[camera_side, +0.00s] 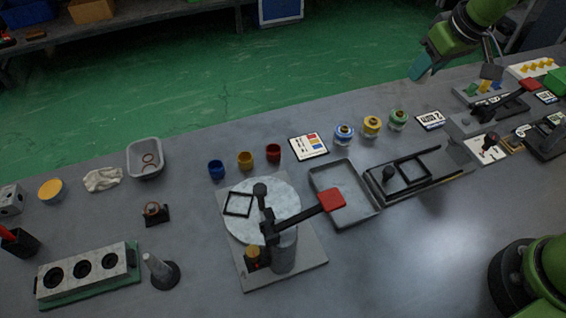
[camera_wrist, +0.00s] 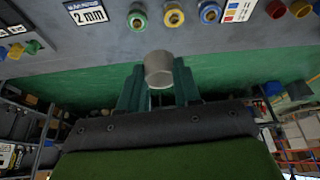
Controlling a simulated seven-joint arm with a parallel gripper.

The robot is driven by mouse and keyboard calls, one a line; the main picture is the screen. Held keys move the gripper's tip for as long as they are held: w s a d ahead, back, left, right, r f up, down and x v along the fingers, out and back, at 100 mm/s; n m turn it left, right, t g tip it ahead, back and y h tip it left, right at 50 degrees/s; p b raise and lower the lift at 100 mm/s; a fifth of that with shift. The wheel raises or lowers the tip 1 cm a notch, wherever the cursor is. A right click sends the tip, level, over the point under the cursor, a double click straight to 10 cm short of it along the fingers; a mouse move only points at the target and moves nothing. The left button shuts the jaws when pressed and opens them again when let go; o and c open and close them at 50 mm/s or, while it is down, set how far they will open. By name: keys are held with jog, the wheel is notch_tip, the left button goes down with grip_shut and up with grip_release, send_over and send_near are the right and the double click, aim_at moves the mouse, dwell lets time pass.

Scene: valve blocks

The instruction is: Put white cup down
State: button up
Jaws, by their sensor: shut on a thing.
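The white cup (camera_wrist: 159,68) sits between the two teal fingers of my gripper (camera_wrist: 158,88) in the wrist view, and it looks light grey there. My gripper is shut on it. In the side view my gripper (camera_side: 419,68) is at the upper right, above the far edge of the bench, with green floor behind it. I cannot make out the cup in the side view.
Blue, yellow and green ringed pots (camera_side: 372,125) stand near the bench's far edge, beside a "2 mm" card (camera_side: 430,119). Small blue, yellow and red cups (camera_side: 245,160) stand further left. A grey tray (camera_side: 316,185) and a turntable with a red-handled lever (camera_side: 331,200) are nearer.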

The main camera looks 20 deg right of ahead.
jog(key=s+d+r+m, duration=0.1)
jog(key=s+d+r, duration=0.2)
jog(key=d+r, duration=0.15)
jog(key=s+a+n+g+y, duration=0.2)
jog(key=s+a+n, duration=0.4)
jog(key=a, duration=0.4)
jog(key=s+a+n+g+y, duration=0.1)
jog(key=s+a+n+y, duration=0.15)
jog(key=a+n, duration=0.6)
jog(key=shift+n+h, duration=0.25)
jog(key=f, duration=0.5)
jog(key=s+a+f, duration=0.1)
jog(key=f, duration=1.1)
jog(key=shift+s+a+f, duration=0.15)
jog(key=shift+s+f, duration=0.05)
jog(key=shift+w+f, duration=0.1)
jog(key=shift+f, duration=0.15)
send_near(293, 176)
jog(key=shift+w+a+f, duration=0.3)
jog(key=shift+a+f, duration=0.45)
jog(key=shift+a, duration=0.15)
jog(key=shift+w+a+f, duration=0.15)
jog(key=shift+f, duration=1.65)
